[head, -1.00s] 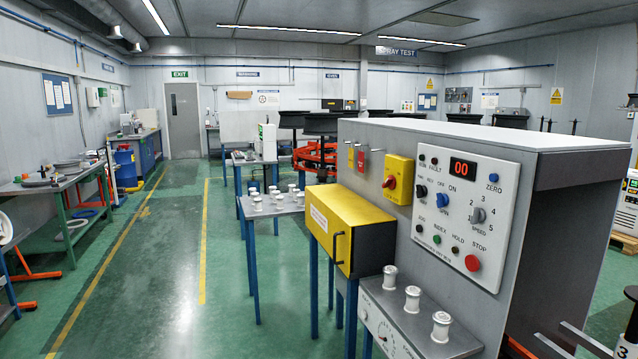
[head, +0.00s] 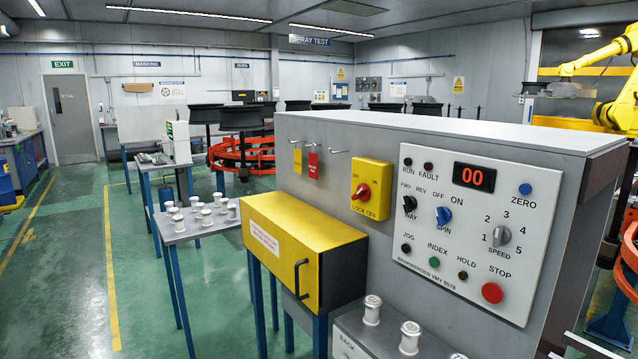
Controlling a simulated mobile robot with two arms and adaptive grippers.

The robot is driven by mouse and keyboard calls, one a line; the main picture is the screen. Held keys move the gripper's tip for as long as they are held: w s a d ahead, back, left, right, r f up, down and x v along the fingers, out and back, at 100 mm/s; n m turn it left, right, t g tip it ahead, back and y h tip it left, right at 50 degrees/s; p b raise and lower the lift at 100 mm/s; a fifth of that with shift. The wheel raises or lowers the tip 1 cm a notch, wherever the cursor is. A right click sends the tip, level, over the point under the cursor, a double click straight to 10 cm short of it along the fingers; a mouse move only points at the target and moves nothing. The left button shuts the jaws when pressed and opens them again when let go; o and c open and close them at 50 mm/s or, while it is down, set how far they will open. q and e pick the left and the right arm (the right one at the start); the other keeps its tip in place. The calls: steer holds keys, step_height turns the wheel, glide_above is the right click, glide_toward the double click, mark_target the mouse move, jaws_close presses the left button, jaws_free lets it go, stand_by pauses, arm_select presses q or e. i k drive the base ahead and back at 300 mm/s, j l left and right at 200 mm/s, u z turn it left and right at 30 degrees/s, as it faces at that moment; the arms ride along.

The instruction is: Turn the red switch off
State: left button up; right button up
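The red switch (head: 362,191) is a rotary knob on a yellow plate (head: 371,204) marked "LOCK OFF", fixed to the grey front of a machine cabinet (head: 330,222). Two pale grey bars at the bottom right edge appear to be part of my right gripper (head: 588,346), cut off by the frame and well away from the switch. My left gripper is not in view.
A white control panel (head: 430,265) right of the switch has several knobs, a red STOP button (head: 492,293) and a display reading 00. A yellow box (head: 290,245) juts out below left. Green floor (head: 70,300) is clear at left.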

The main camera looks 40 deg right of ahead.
mark_target(363, 193)
steer(key=i, duration=2.3)
steer(key=i+z, duration=0.4)
steer(key=i+j+z, duration=0.2)
steer(key=z, duration=0.25)
steer(key=i+j+z, duration=0.4)
steer(key=l, duration=0.1)
